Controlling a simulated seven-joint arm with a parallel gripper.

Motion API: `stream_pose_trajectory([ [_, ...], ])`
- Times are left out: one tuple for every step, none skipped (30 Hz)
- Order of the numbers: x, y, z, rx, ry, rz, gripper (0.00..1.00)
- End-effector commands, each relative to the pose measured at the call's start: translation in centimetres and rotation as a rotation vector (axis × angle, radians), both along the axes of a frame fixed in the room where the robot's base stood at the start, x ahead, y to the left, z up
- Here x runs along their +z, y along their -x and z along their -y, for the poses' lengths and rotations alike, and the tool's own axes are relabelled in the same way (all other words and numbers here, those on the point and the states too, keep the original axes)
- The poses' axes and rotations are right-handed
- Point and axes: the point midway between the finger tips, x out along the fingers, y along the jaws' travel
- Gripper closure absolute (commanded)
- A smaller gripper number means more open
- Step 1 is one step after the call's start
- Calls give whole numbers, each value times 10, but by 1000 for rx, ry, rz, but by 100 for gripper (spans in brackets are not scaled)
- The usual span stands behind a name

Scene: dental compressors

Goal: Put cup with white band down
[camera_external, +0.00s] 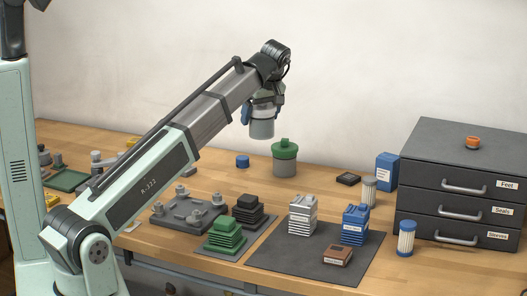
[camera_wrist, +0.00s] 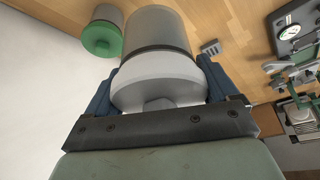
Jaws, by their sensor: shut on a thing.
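The cup with the white band (camera_external: 262,129) is a grey cylinder held up in the air above the back of the bench in the external view. In the wrist view the cup (camera_wrist: 158,45) fills the top centre, with its pale band near my fingers. My gripper (camera_external: 262,103) is shut on it; its blue fingers sit on both sides of the cup in the wrist view (camera_wrist: 160,88). The cup is clear of the wooden bench (camera_external: 215,173).
A grey cup with a green lid (camera_external: 285,160) stands just right of and below the held cup. A dark mat (camera_external: 275,258) with several stacked parts lies in front, and a drawer cabinet (camera_external: 465,150) stands right.

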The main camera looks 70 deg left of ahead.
Motion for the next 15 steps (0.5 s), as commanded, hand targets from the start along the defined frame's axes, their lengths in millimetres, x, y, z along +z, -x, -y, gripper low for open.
stream_pose_trajectory([
  [-8,-10,14,-26,0,-1,44],
  [-11,-16,22,-39,0,-1,44],
  [-17,-23,32,-56,0,-1,44],
  [-21,-28,39,-68,1,-2,44],
  [-26,-34,46,-81,1,-2,44],
  [-31,-40,54,-97,0,-1,44],
  [-35,-46,61,-109,0,-1,44],
  [-39,-50,66,-120,0,-1,44],
  [-45,-57,73,-133,1,-2,44],
  [-48,-61,78,-144,0,-1,44],
  [-52,-66,82,-152,0,0,44],
  [-56,-72,85,-160,0,0,44],
  [-60,-75,86,-164,0,-1,44],
  [-62,-78,85,-165,0,-1,44],
  [-63,-84,82,-166,0,1,44],
])
